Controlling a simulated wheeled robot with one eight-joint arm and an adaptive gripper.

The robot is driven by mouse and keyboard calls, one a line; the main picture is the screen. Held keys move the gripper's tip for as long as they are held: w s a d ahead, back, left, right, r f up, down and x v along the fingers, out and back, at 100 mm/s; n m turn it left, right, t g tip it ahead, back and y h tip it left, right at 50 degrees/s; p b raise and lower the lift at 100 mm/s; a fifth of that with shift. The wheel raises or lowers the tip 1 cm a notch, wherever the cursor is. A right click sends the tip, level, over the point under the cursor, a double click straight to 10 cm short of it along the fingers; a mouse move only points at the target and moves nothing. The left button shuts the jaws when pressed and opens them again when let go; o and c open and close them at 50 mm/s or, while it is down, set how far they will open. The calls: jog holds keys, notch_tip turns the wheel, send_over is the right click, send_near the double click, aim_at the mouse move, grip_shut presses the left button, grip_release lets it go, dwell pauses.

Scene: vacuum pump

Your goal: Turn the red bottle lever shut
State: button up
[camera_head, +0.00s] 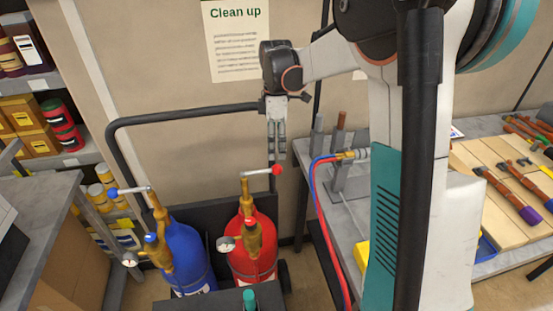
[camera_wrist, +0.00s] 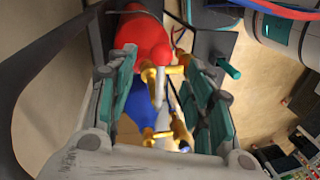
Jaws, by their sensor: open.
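The red bottle (camera_head: 246,262) stands upright beside the blue bottle (camera_head: 186,255). Its brass valve carries a pale lever (camera_head: 260,172) that points right and ends in a red knob (camera_head: 277,170). My gripper (camera_head: 276,150) hangs above this knob with its fingers downward, apart from it. In the wrist view, my gripper (camera_wrist: 155,85) is open, with the red bottle (camera_wrist: 145,38), brass fittings and a pale bar between the fingers.
A black rail (camera_head: 190,113) runs behind the bottles. A workbench (camera_head: 345,205) with red and blue hoses (camera_head: 318,190) is on the right. Shelves (camera_head: 40,85) and a grey counter (camera_head: 35,205) are on the left. The blue bottle's lever (camera_head: 130,190) points left.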

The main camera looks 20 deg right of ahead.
jog(key=r, duration=0.3)
jog(key=w+r, duration=0.1)
jog(key=r, duration=0.1)
jog(key=shift+d+r, duration=0.2)
jog(key=shift+r, duration=0.15)
jog(key=s+a+m+t+b, duration=0.45)
jog(key=s+m, duration=0.25)
jog(key=s, duration=0.5)
jog(key=s+a+f+m+t+b, duration=0.1)
jog(key=s+a+f+m+t, duration=0.1)
jog(key=s, duration=0.3)
jog(key=s+a+f+m+t+b, duration=0.1)
jog(key=s+a+f+m+t, duration=0.1)
jog(key=s+f+m, duration=0.2)
jog(key=shift+s+f+t+h, duration=0.2)
jog(key=shift+s+t+h, duration=0.2)
jog(key=shift+s, duration=0.65)
